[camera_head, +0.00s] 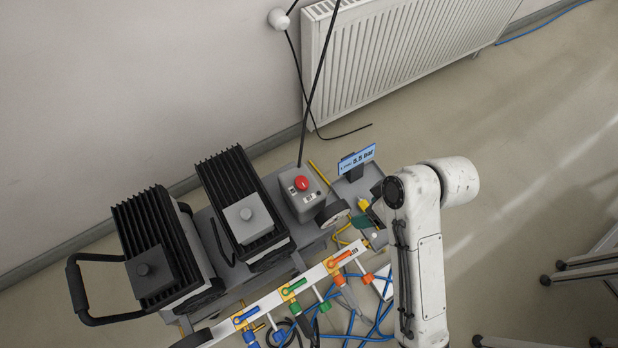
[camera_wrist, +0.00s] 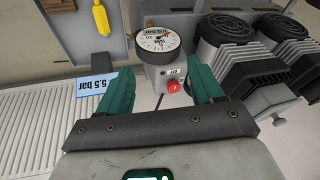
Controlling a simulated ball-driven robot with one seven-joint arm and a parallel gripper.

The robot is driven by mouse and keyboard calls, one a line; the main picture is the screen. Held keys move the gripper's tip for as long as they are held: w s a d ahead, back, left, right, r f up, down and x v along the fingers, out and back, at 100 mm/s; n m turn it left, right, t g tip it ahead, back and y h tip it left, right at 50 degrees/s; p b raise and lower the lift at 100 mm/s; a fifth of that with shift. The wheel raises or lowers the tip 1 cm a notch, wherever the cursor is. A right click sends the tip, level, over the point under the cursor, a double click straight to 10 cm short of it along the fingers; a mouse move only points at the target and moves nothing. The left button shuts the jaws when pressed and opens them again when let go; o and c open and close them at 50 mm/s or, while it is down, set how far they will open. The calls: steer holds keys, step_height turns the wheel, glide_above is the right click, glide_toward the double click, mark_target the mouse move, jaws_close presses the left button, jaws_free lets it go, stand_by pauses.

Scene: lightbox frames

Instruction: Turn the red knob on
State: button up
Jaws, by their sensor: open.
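A round red knob (camera_head: 302,183) sits on top of a small grey box (camera_head: 296,202) in the head view. In the wrist view the red knob (camera_wrist: 174,87) shows between the two green fingers, nearer the right one. My gripper (camera_wrist: 160,77) is open, with nothing between its fingers that I can see it touching. In the head view my gripper is mostly hidden by my white arm, to the right of the box; how far it is from the knob is hard to tell.
A round pressure gauge (camera_wrist: 158,39) is fixed to the grey box. A blue "5.5 bar" sign (camera_head: 356,158) stands to the right of the knob. Black finned compressors (camera_head: 240,185) stand left. A white manifold (camera_head: 270,300) with coloured valves and hoses lies in front. A radiator (camera_head: 400,50) is behind.

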mark_target(301, 182)
steer(key=w+a+r+n+g+b, duration=0.1)
steer(key=w+a+n+g+b, duration=0.1)
steer(key=w+a+n+b, duration=0.8)
steer(key=a+f+n, duration=0.1)
steer(key=f, duration=0.2)
steer(key=a+f, duration=0.2)
steer(key=f, duration=0.1)
steer(key=a+f+n, duration=0.1)
steer(key=a+f, duration=0.1)
steer(key=f, duration=0.1)
steer(key=shift+w+f+n, duration=0.15)
steer(key=shift+f+n, duration=0.15)
steer(key=shift+f, duration=0.05)
steer(key=shift+c, duration=0.3)
steer(key=c, duration=1)
steer(key=shift+r, duration=0.1)
